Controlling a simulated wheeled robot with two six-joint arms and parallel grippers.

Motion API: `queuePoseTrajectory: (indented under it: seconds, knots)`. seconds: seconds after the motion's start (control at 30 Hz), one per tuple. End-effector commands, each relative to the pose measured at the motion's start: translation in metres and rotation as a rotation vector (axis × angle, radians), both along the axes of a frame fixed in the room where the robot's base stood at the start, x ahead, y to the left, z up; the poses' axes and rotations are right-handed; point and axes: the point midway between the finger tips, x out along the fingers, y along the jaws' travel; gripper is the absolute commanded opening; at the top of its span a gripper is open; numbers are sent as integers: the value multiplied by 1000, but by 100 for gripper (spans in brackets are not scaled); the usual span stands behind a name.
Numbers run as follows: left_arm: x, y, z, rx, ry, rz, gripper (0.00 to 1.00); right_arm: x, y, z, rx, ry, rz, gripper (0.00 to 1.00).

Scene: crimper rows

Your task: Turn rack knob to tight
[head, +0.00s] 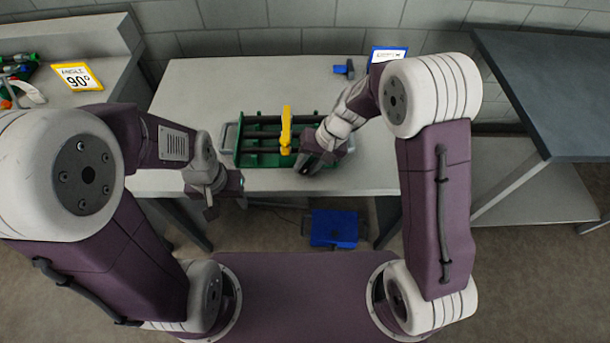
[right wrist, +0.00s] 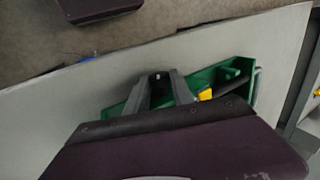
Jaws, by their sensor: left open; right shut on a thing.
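The green rack (head: 262,160) sits on the light table, with dark rods along it and a yellow upright piece (head: 286,130) across its middle. It also shows in the right wrist view (right wrist: 207,77). My right gripper (head: 312,163) is down at the rack's near right end, and its fingers (right wrist: 158,78) are closed there. It is shut on what appears to be the rack knob, which the fingers and wrist hide, so its setting cannot be read. My left gripper (head: 212,200) is open and empty, left of the rack near the table's front edge.
A blue item (head: 344,69) and a blue-framed sign (head: 387,55) are at the back of the table (head: 205,85). A yellow "ANGLE 90°" sign (head: 77,77) stands on the left bench. A blue box (head: 334,228) is below the front edge. A dark-topped table (head: 560,90) is at right.

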Motion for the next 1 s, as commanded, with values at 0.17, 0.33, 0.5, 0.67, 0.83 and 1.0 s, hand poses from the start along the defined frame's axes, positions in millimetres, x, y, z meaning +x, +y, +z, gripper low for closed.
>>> queuePoseTrajectory:
  seconds: [0.17, 0.33, 0.5, 0.67, 0.83, 1.0]
  knots:
    - [0, 0, -43, 0, 0, 0, 51, 1, -3, -10, 103, -3, -2, 0]
    - [0, 0, -59, 0, 0, 0, 51, 1, -3, -7, 171, -2, -1, 0]
    - [0, 0, -66, 0, 0, 0, 51, 0, -4, -4, 207, 0, 2, 0]
    - [0, 0, -67, 0, 0, 0, 51, 0, -4, -2, 218, 2, 1, 0]
    - [0, 0, -67, 0, 0, 0, 51, 0, -3, -1, 219, 2, 1, 0]
    - [0, 0, -67, 0, 0, 0, 51, 0, -3, -2, 218, 2, 2, 40]
